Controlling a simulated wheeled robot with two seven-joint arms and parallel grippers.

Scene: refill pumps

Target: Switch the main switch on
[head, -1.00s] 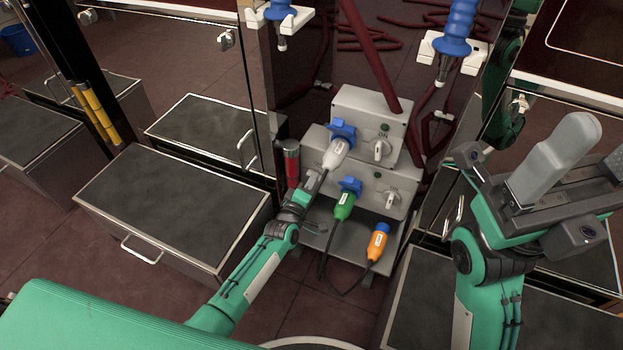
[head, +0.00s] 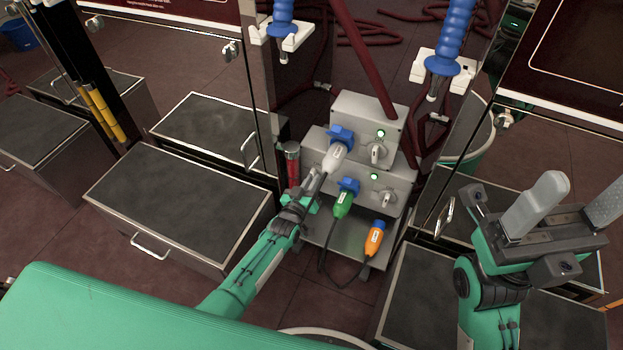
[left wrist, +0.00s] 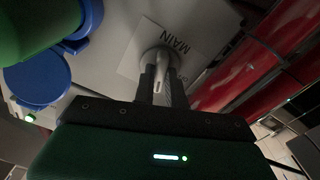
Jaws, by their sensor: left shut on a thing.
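The main switch (left wrist: 158,68) is a grey knob beside a white plate lettered MAIN (left wrist: 178,45) in the left wrist view. My left gripper (left wrist: 160,82) is shut on this knob, with one finger on each side. In the head view my left gripper (head: 313,186) is at the left side of the pump boxes, and the switch is hidden there. The upper box (head: 350,110) and the lower box (head: 318,145) each show a lit green lamp. My right gripper (head: 575,215) is open and empty at the right, with its fingers apart.
A red cylinder (head: 292,165) stands just left of the boxes. Dark-topped cabinets (head: 180,200) flank the area.

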